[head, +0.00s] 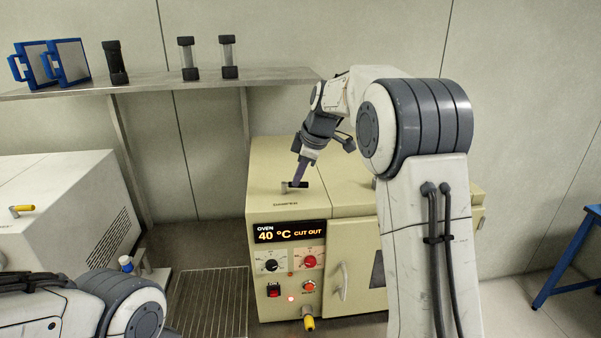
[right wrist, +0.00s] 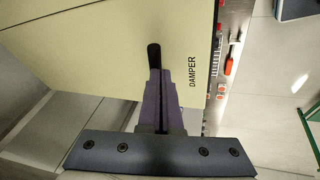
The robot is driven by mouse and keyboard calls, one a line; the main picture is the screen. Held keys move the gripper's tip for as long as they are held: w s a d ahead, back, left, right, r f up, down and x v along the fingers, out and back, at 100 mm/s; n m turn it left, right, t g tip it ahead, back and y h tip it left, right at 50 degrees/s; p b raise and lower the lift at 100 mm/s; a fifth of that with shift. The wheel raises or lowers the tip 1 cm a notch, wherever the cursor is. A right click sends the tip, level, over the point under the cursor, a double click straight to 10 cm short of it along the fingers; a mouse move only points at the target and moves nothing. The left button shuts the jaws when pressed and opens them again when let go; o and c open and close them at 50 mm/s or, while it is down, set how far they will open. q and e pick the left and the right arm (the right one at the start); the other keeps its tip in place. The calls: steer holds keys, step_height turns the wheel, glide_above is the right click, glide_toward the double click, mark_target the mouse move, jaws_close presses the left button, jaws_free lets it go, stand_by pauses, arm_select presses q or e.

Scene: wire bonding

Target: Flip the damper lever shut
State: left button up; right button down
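The damper lever (head: 303,184) is a small dark bar with a grey end piece, on top of the cream oven (head: 262,180) just behind its DAMPER label. In the right wrist view a black end of the lever (right wrist: 153,55) shows past my fingertips, and the rest is hidden. My right gripper (head: 297,182) points down at the lever from above. Its purple fingers (right wrist: 158,75) are close together and look shut. They overlap the lever in both views, and I cannot tell whether they grip it or only touch it. My left gripper is out of view.
The oven front has a lit display (head: 291,232), knobs and a door handle (head: 342,281). A shelf (head: 160,82) with blue frames and dark-capped cylinders hangs behind at left. A white cabinet (head: 75,195) stands at left. The oven top around the lever is mostly clear.

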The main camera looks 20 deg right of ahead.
steer(key=s+r, duration=0.1)
steer(key=s+a+r+p, duration=0.1)
steer(key=shift+a+r, duration=0.15)
steer(key=shift+r, duration=0.2)
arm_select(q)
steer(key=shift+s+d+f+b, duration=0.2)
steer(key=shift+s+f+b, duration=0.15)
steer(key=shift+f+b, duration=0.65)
arm_select(e)
steer(key=v, duration=1)
steer(key=shift+s+d, duration=0.2)
steer(key=shift+s, duration=0.1)
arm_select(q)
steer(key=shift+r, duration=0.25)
arm_select(e)
steer(key=shift+r, duration=0.1)
